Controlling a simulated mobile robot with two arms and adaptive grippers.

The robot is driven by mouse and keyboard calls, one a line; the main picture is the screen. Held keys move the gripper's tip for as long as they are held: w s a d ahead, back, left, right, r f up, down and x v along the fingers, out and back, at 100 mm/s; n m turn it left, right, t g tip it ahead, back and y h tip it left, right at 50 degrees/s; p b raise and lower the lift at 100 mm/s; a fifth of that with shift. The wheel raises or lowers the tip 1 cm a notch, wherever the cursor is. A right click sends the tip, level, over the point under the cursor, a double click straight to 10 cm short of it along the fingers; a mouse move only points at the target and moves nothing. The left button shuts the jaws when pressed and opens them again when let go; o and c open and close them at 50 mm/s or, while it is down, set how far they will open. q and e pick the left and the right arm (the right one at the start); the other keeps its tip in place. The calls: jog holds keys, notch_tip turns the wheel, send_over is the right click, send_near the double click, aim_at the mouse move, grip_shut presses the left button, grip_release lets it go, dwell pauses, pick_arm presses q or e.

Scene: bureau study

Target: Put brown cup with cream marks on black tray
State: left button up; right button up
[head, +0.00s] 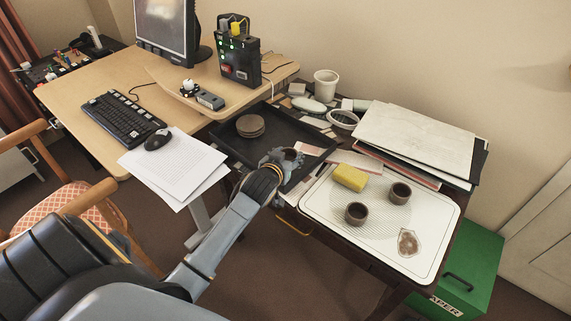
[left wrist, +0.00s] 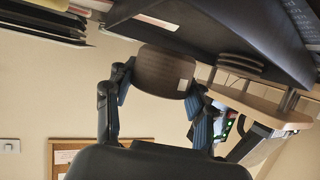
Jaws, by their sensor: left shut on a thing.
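My left gripper (head: 284,160) is shut on a brown cup, which shows only as a small dark part (head: 292,154) in the head view. In the left wrist view the brown cup (left wrist: 160,72) sits between the two fingers (left wrist: 155,98), with a small cream mark on its side. The black tray (head: 228,140) lies on the dark table, with a stack of round brown coasters (head: 250,126) in it. The gripper and cup are at the tray's front right part. Whether the cup touches the tray cannot be told. My right gripper is not in view.
Two more brown cups (head: 401,193) (head: 357,213), a yellow sponge (head: 350,178) and a stained patch (head: 409,243) are on the white mat (head: 440,225). A stack of boards (head: 420,135) stands behind. A wooden desk (head: 120,75) is at left.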

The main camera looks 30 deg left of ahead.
pick_arm(q)
jog(key=shift+w+a+f, duration=0.35)
jog(key=shift+a+f, duration=0.15)
jog(key=shift+f, duration=0.2)
jog(key=shift+w+a+f, duration=0.1)
jog(key=shift+f, duration=0.8)
jog(key=shift+w+a+f, duration=0.1)
jog(key=shift+f, duration=0.8)
jog(key=shift+s, duration=0.1)
jog(key=shift+f+b, duration=0.15)
jog(key=shift+b, duration=0.15)
jog(key=o, duration=0.9)
jog(key=shift+o, duration=0.2)
jog(key=p+v, duration=0.1)
jog(key=v, duration=1.1)
